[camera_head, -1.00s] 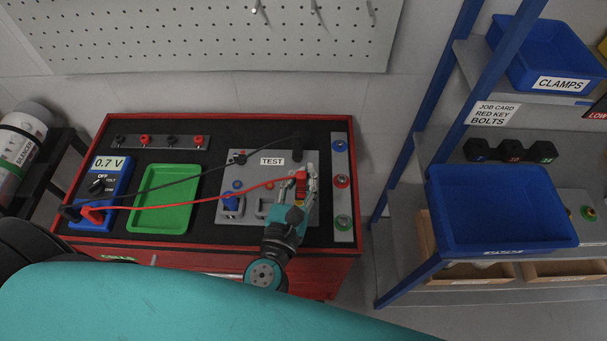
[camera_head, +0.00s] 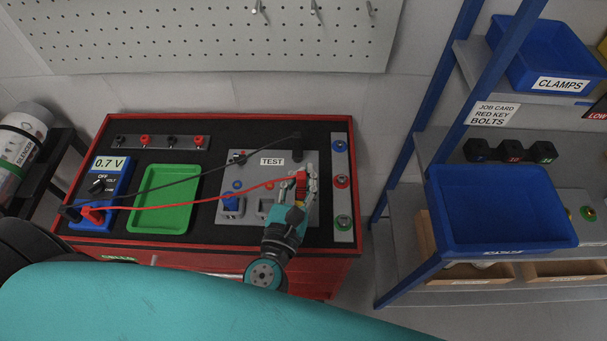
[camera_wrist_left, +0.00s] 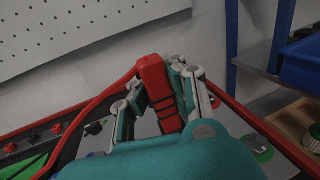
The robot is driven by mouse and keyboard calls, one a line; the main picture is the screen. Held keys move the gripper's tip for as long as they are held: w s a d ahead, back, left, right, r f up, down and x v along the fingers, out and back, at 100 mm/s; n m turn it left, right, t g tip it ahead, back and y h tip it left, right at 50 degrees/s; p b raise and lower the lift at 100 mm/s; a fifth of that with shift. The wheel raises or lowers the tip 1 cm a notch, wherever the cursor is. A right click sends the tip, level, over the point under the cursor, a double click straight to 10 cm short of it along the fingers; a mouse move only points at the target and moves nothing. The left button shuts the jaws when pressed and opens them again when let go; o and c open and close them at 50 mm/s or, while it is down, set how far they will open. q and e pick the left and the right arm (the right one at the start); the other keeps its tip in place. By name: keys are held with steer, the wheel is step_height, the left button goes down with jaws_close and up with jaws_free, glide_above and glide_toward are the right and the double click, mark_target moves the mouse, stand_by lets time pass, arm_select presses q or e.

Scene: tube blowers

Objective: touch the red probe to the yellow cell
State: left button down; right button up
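My left gripper (camera_head: 304,186) is shut on the red probe (camera_head: 300,180) at the right part of the grey TEST panel (camera_head: 240,162). In the left wrist view the red probe (camera_wrist_left: 156,84) stands roughly upright between the fingers, its red lead running off to the left. The probe's tip is hidden behind my gripper, so I cannot tell whether it touches anything. I cannot make out the yellow cell clearly; my gripper covers part of the panel. A blue cell (camera_head: 231,204) is at the panel's lower left. My right gripper is not in view.
A black probe (camera_head: 298,147) stands at the panel's upper right. Its lead crosses to the blue meter (camera_head: 101,184), which reads 0.7 V. A green tray (camera_head: 140,206) lies left of the panel. A strip with several coloured terminals (camera_head: 341,162) is at the right edge.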

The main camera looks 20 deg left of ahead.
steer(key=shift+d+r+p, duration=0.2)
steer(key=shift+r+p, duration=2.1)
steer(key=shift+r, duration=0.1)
